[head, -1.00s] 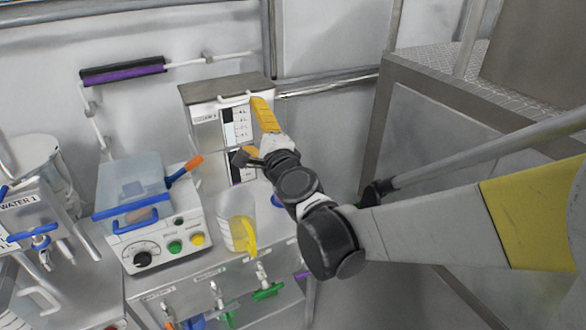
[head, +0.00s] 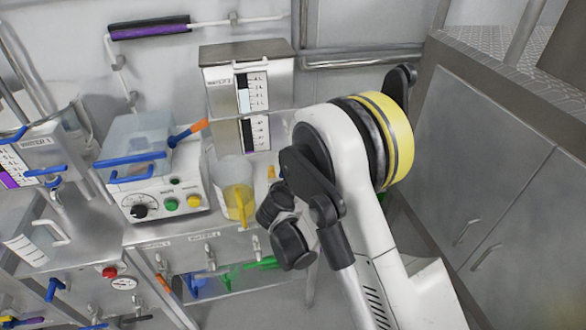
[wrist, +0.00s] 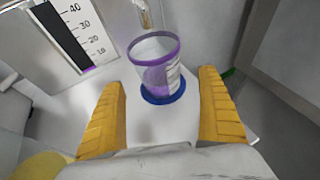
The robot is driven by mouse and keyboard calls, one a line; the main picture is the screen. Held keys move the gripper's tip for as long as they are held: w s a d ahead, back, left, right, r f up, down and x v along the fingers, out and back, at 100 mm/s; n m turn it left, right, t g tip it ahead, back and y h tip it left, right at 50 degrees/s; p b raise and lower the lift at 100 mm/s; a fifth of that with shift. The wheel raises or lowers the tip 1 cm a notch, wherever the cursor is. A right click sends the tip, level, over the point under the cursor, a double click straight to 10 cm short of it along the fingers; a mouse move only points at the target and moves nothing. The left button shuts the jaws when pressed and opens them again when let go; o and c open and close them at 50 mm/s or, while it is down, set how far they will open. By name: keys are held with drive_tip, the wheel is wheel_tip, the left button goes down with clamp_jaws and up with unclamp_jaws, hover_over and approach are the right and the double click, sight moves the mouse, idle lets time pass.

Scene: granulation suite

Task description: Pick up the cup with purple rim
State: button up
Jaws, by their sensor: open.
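The cup with the purple rim (wrist: 158,72) stands upright in the wrist view, on a blue round base or mat (wrist: 163,95) on the light bench top. My gripper (wrist: 164,108) is open and empty. Its two yellow fingers lie left and right of the cup's line, on the near side of it, and the cup is beyond the fingertips. In the head view the arm covers the cup, and most of the gripper is hidden there too.
A metal nozzle (wrist: 143,14) hangs just above the cup. A gauge panel (wrist: 78,30) stands behind left. A clear jug with a yellow handle (head: 234,188) and a white control box (head: 155,200) are left of my arm. A steel cabinet (head: 500,170) is at right.

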drive_tip(key=b+x, duration=0.2)
drive_tip(key=x, duration=0.3)
drive_tip(key=shift+w+f, duration=0.1)
drive_tip(key=shift+w, duration=0.3)
drive_tip(key=c, duration=1.6)
